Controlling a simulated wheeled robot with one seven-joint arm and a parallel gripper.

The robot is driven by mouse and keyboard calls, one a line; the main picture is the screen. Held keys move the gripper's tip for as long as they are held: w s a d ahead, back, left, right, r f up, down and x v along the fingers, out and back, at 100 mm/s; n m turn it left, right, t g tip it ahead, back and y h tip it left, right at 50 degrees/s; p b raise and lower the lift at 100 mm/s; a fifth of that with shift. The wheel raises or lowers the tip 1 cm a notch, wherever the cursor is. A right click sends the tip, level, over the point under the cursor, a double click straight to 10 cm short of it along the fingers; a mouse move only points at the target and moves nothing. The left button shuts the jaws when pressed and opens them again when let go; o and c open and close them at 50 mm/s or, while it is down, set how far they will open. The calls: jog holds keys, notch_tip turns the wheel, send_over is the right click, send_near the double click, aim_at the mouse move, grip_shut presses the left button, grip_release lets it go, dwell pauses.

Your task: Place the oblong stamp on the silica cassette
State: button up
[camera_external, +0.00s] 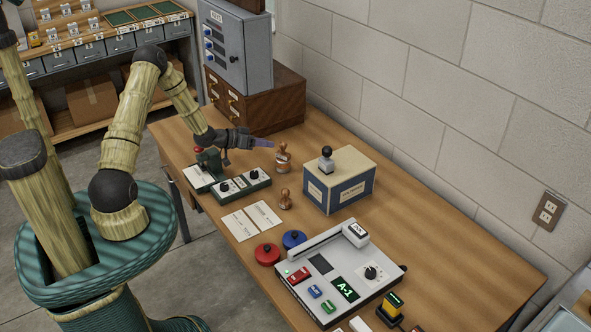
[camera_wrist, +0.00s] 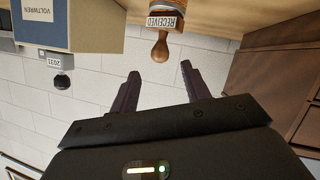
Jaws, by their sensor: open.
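A wooden-handled stamp (camera_external: 282,158) with a wide block marked RECEIVED stands on the desk; its handle also shows in the wrist view (camera_wrist: 160,48), where the picture is upside down. My gripper (camera_external: 268,143) is open, level beside this stamp, with the handle just beyond and between the fingertips in the wrist view (camera_wrist: 160,72). A blue box with a cream top (camera_external: 350,168) stands right of it; I cannot confirm that it is the silica cassette. A black-knobbed stamp (camera_external: 326,160) sits on that box. A smaller wooden stamp (camera_external: 285,200) stands nearer the front.
A wooden drawer cabinet (camera_external: 275,100) stands behind my gripper, with a grey metal box (camera_external: 238,50) on top. A green-grey device (camera_external: 240,186), paper cards (camera_external: 252,220), red (camera_external: 267,254) and blue (camera_external: 293,239) round pads and a white console (camera_external: 320,290) occupy the front. The desk's back right is clear.

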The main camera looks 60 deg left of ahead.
jog(key=v, duration=0.4)
jog(key=shift+s, duration=0.1)
dwell(0.6)
jog(key=s+d+r+m+g+y, duration=0.1)
jog(key=s+d+r+g, duration=0.4)
jog(key=s+d, duration=0.5)
jog(key=s+d+r+m+g+y, duration=0.1)
jog(key=s+d+r+g, duration=0.4)
jog(key=s+d, duration=0.5)
jog(key=shift+s+d+r+g+y, duration=0.25)
jog(key=shift+d+r+g+y, duration=0.15)
jog(key=shift+d+r+y, duration=0.35)
jog(key=shift+r, duration=0.15)
